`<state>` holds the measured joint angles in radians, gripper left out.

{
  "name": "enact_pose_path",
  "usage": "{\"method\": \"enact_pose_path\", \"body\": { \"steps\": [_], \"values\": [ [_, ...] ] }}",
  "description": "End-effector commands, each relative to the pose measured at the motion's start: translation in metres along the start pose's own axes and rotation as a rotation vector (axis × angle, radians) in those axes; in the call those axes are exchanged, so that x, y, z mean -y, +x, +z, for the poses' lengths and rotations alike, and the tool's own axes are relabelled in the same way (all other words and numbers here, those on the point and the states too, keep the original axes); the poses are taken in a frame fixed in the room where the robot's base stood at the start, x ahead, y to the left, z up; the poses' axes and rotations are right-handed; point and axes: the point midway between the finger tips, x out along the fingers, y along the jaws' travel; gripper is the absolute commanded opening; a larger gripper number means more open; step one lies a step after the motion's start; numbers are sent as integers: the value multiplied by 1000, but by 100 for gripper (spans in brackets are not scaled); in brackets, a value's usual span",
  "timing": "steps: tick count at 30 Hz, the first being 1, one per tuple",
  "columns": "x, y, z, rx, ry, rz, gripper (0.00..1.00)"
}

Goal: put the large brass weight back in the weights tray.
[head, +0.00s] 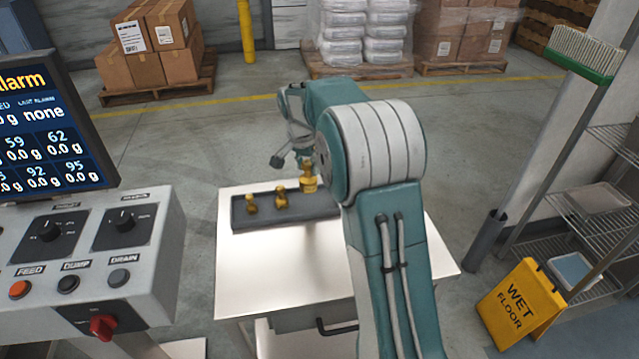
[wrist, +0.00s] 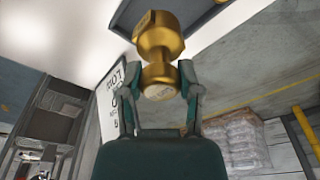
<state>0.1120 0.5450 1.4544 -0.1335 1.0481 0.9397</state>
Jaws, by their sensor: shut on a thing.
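The large brass weight (head: 308,181) is in my gripper, above or at the right part of the dark grey weights tray (head: 240,222). I cannot tell whether it touches the tray. A dark tray edge (wrist: 130,18) shows beside the weight there. A small brass weight (head: 250,204) and a medium brass weight (head: 281,198) stand in the left and middle of the tray. My arm hides the tray's right end.
The tray lies on a white table (head: 270,275) with bare room in front. A control console (head: 100,260) with a screen (head: 45,130) stands at left. A yellow wet floor sign (head: 518,300) and wire shelves (head: 590,205) are at right. Pallets of boxes (head: 160,45) stand behind.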

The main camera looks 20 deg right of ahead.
Motion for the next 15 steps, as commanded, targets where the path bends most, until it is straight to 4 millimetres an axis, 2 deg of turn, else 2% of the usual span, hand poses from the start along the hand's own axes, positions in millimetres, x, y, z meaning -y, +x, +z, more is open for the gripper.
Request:
{"method": "enact_pose_path", "body": {
  "steps": [3,11,15],
  "values": [
    [-8,21,-11,1,2,2,0],
    [-14,40,-21,-1,1,-1,0],
    [-16,57,-23,1,-1,1,0]
  ]
}}
